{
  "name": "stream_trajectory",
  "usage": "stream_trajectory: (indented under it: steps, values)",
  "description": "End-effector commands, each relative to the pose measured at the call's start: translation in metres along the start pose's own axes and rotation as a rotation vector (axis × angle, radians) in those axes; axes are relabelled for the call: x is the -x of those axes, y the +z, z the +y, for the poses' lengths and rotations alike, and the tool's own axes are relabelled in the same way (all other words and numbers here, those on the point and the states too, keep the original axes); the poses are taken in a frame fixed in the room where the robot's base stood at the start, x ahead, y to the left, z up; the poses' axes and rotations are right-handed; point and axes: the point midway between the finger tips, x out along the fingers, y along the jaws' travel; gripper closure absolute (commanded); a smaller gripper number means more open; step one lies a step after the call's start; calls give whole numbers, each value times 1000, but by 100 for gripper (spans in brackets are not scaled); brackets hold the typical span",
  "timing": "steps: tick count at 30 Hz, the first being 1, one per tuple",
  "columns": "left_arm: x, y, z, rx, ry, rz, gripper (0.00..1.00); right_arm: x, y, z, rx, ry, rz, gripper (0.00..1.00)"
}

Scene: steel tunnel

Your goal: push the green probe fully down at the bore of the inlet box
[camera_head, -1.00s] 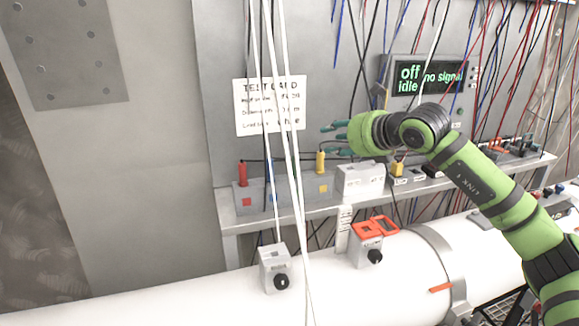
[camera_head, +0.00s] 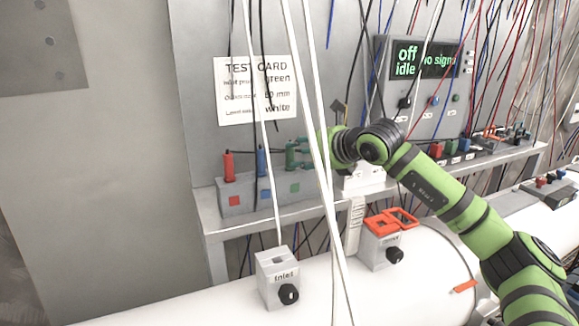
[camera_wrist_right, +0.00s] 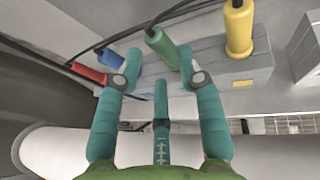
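The green probe (camera_head: 290,155) stands in the grey rack (camera_head: 236,196), right of the red probe (camera_head: 228,165) and blue probe (camera_head: 262,161). My right gripper (camera_wrist_right: 159,54) is open at the rack. In the wrist view the green probe (camera_wrist_right: 162,45) shows between its teal fingertips, with gaps on both sides, so it is not clamped. The inlet box (camera_head: 278,281), grey with a black knob and the label "Inlet", sits on the white pipe in front of the rack. White cables pass in front of the rack and hide part of it. My left gripper is out of view.
A yellow probe (camera_wrist_right: 239,28) stands beside the green one. A second box (camera_head: 381,248) with an orange-red frame and lid sits right of the inlet box. A test card (camera_head: 255,90) hangs behind. The display (camera_head: 424,60) reads "off idle". Hanging cables crowd the right.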

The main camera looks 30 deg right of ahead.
Motion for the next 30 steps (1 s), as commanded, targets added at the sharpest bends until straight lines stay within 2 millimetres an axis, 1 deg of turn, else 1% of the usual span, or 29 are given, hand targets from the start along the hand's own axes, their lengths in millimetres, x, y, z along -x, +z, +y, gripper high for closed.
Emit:
stream_trajectory:
  steps: [1, 3, 6, 9, 13, 19, 20, 21, 22, 30]
  values:
    - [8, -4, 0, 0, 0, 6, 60, -5, 3, 1, -1, 2, 3, 62]
    - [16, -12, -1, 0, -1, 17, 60, -16, 5, 1, -3, 2, 3, 62]
    - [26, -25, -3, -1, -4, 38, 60, -33, 4, 1, -1, 2, 3, 62]
    - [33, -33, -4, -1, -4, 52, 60, -46, 3, 1, -2, 1, 3, 62]
    - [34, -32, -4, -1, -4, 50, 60, -54, 0, 0, 0, 0, 1, 62]
    - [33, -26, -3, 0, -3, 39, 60, -54, -1, 0, 1, 0, 1, 62]
    - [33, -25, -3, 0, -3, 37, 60, -54, -1, 0, 1, 0, 1, 74]
    - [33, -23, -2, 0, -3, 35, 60, -54, 0, 0, 1, 0, 1, 90]
    - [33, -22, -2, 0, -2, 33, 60, -54, 0, 0, 1, 0, 1, 100]
    - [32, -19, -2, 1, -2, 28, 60, -53, 0, 0, 0, 0, -1, 100]
